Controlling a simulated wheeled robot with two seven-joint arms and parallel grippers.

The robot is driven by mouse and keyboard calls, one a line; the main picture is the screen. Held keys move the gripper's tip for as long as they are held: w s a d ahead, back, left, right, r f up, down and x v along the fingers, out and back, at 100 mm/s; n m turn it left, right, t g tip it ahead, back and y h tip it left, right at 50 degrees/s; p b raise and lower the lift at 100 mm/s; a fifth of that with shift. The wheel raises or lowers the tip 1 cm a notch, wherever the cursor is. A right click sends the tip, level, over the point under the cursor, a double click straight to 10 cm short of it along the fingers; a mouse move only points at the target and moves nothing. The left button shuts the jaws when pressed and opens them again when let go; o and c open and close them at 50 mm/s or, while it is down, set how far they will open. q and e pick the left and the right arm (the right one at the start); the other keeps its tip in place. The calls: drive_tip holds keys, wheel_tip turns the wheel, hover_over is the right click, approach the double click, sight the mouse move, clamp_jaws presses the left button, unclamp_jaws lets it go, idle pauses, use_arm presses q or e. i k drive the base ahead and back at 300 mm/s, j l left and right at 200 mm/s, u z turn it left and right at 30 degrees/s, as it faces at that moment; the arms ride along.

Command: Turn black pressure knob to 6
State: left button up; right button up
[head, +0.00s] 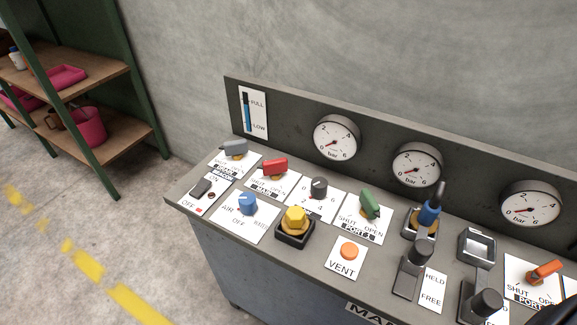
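The black pressure knob (319,186) is a small dark round knob with a light mark on top. It stands on a white dial plate (326,206) on the panel's top, between the red-handled valve (275,166) and the green-handled valve (369,202). The plate carries small digits, with a 4 near its front edge; the others and the exact setting of the knob are too small to read surely. Nothing touches the knob. Neither of my grippers shows in the head view.
Three round bar gauges (337,137) line the upright back panel. A yellow knob (295,221), a blue selector (248,203) and an orange VENT button (349,250) sit in front. A dark shape fills the bottom right corner.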

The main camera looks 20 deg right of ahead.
sight(319, 185)
drive_tip(key=j+z, duration=0.35)
drive_tip(key=i+j+z, duration=0.1)
drive_tip(key=j+z, duration=0.25)
drive_tip(key=j, duration=0.05)
